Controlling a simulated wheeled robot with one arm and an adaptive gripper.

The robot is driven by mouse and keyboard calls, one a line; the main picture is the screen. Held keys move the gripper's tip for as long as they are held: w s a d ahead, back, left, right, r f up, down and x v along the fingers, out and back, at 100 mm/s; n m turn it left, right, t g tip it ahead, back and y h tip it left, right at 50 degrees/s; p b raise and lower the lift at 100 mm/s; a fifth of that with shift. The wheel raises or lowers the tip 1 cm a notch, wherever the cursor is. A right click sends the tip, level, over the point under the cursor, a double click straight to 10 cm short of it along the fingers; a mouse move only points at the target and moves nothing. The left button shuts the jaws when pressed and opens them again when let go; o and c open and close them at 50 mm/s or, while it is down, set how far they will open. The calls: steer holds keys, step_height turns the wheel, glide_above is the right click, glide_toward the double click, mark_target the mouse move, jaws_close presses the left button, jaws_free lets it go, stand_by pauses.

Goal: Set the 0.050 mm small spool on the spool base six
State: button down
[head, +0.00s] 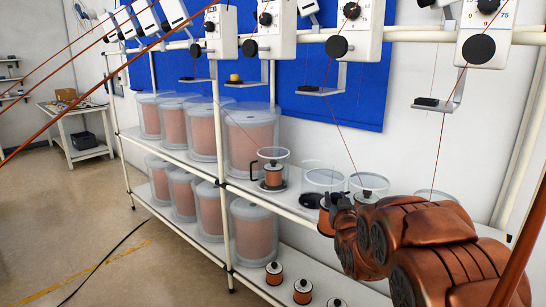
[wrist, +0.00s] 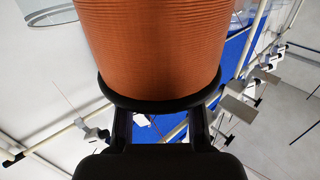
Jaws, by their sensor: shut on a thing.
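A copper-wound spool with a black flange (wrist: 150,50) fills the upper middle of the wrist view. My gripper (wrist: 160,112) is shut on it at the black flange. In the head view the held spool (head: 325,222) shows partly, with my gripper (head: 338,204) and copper-coloured arm covering much of it. It is near the shelf's front edge, by a black base (head: 312,200) with a clear cylinder (head: 323,178) above it. Another clear cylinder (head: 369,182) stands to the right, its lower part hidden by my arm. I cannot read any base number or spool label.
A small spool (head: 273,178) sits on a base to the left, under a clear cylinder (head: 273,154). Several small spools (head: 274,272) stand on the lower shelf. Large covered spools (head: 252,140) fill the shelves' left part. Wires and white feeder units (head: 355,30) hang above.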

step_height(320, 180, up, 6)
steer(key=p, duration=0.5)
steer(key=shift+r, duration=0.25)
